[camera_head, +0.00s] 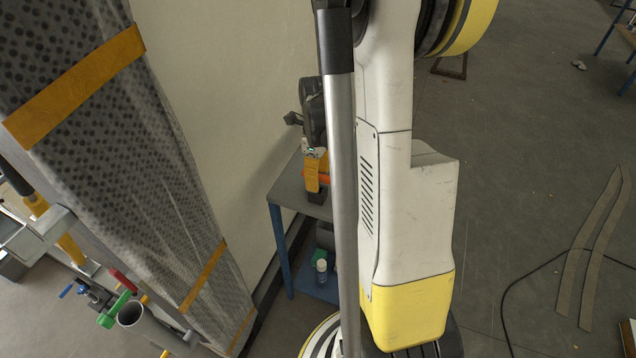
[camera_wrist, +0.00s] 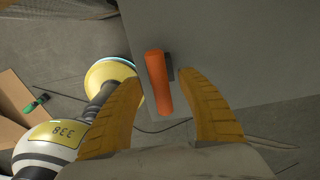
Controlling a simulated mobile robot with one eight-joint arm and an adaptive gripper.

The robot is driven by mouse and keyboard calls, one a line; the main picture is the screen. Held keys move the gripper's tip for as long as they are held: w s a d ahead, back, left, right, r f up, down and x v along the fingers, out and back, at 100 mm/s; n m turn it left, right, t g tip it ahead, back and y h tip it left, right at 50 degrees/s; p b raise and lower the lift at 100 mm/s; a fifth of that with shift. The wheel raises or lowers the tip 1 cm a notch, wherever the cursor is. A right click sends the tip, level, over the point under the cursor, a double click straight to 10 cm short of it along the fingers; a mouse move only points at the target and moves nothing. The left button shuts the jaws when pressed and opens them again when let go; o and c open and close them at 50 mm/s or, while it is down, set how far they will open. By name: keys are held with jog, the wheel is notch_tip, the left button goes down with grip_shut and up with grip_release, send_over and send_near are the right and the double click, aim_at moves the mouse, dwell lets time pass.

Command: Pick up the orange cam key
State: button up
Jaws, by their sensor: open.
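The orange cam key (camera_wrist: 157,80) lies on a grey tabletop (camera_wrist: 240,55) in the wrist view, near its left edge. A small dark part shows at its right side; I cannot tell if it belongs to the key. My gripper (camera_wrist: 158,79) is open, with one yellow finger on each side of the key. I see no contact between the fingers and the key. In the head view my gripper (camera_head: 314,168) is at the small table, and a bit of the orange key (camera_head: 324,179) shows beside it. My arm hides part of the table there.
The small table has blue legs (camera_head: 279,240) and stands by a pale wall (camera_head: 235,90). A spray can (camera_head: 321,271) stands on its lower shelf. A dotted grey panel with orange bands (camera_head: 125,150) rises at left. A cable (camera_head: 505,310) lies on the floor at right.

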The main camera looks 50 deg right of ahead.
jog(key=shift+f, duration=0.95)
jog(key=shift+r, duration=0.1)
jog(key=shift+c, duration=0.4)
grip_shut()
